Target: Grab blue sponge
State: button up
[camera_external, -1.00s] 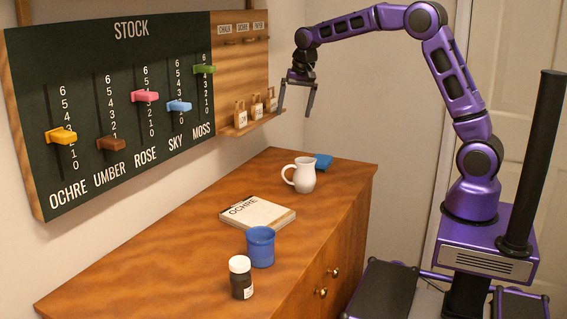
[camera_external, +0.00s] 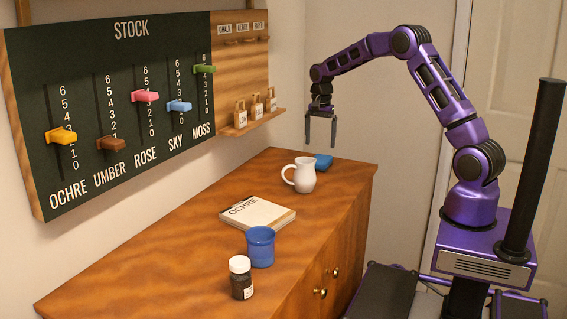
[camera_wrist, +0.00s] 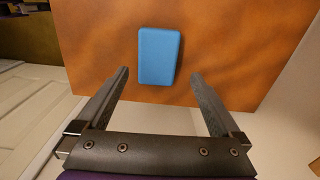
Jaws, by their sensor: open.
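The blue sponge (camera_external: 323,161) lies flat at the far right end of the wooden cabinet top, just behind the white jug. It also shows whole in the wrist view as a rounded blue block (camera_wrist: 160,55), with bare wood around it. My gripper (camera_external: 321,142) hangs above the sponge with its fingers pointing down. In the wrist view my gripper (camera_wrist: 160,75) is open and empty, with its fingertips on either side of the sponge's lower part in the picture. The fingers look apart from the sponge.
The white jug (camera_external: 304,178) stands close to the sponge. A book (camera_external: 258,213), a blue cup (camera_external: 260,246) and a dark jar with a white lid (camera_external: 241,278) stand nearer. The stock board (camera_external: 120,120) and a shelf with small tags (camera_external: 255,124) are on the wall.

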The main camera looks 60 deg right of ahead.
aim_at(321, 158)
jog(key=shift+s+f+b, duration=0.2)
jog(key=shift+f+b, duration=0.2)
jog(key=shift+f, duration=2.7)
jog(key=shift+c, duration=0.3)
jog(key=c, duration=1.1)
